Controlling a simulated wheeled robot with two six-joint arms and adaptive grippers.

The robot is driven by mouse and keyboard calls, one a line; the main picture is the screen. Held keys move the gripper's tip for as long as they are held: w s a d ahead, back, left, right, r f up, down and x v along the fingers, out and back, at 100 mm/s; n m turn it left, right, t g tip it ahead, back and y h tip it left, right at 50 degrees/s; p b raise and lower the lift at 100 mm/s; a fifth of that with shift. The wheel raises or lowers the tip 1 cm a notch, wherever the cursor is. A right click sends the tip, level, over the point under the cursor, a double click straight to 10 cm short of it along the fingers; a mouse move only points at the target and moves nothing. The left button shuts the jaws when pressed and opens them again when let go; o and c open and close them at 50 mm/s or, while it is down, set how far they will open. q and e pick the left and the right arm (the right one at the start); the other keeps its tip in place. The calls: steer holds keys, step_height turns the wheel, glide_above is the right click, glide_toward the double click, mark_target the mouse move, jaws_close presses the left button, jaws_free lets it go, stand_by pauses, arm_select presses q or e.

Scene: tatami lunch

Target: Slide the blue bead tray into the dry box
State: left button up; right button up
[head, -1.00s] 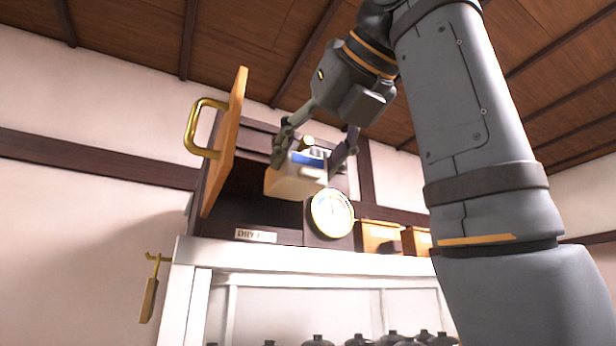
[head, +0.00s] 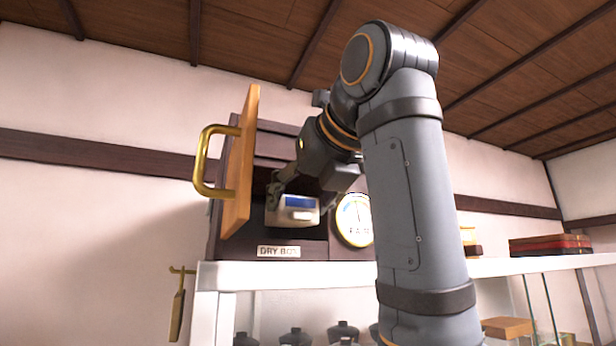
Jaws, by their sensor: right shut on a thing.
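The dry box (head: 312,246) is a dark wooden cabinet on a white shelf, with a "DRY BOX" plate (head: 279,251) on its lower front. Its orange door (head: 240,165) stands open on the left, with a brass handle (head: 203,160). My right gripper (head: 302,203) is shut on a small cream tray with a blue panel (head: 297,215), the blue bead tray. It holds the tray at the dark opening of the box, between the door and the round dial. How deep the tray is inside I cannot tell. My left gripper is not in view.
A round brass-rimmed dial (head: 355,220) is on the box front, right of the opening. The white shelf (head: 330,273) runs under the box. Dark lidded jars (head: 342,331) stand below. Red and dark stacked boxes (head: 550,245) sit at the right.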

steer(key=shift+w+a+r, duration=0.1)
steer(key=shift+w+a, duration=0.05)
steer(key=shift+w, duration=0.2)
steer(key=w, duration=0.1)
steer(key=w+a+p, duration=0.1)
steer(key=w+p, duration=0.1)
steer(key=shift+w+a, duration=0.3)
steer(key=shift+w, duration=0.05)
steer(key=shift+w+a, duration=0.15)
steer(key=shift+w, duration=0.15)
steer(key=shift+w+a, duration=0.3)
steer(key=shift+w, duration=0.45)
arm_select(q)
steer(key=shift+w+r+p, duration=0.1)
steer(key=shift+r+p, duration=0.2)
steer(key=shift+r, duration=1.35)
arm_select(e)
steer(key=shift+w+a, duration=0.25)
steer(key=shift+w, duration=0.35)
steer(key=shift+w+a, duration=0.25)
steer(key=shift+w, duration=0.3)
arm_select(q)
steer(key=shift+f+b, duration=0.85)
steer(key=shift+b, duration=0.05)
arm_select(e)
steer(key=shift+f, duration=0.95)
steer(key=o, duration=1.3)
steer(key=shift+s, duration=0.1)
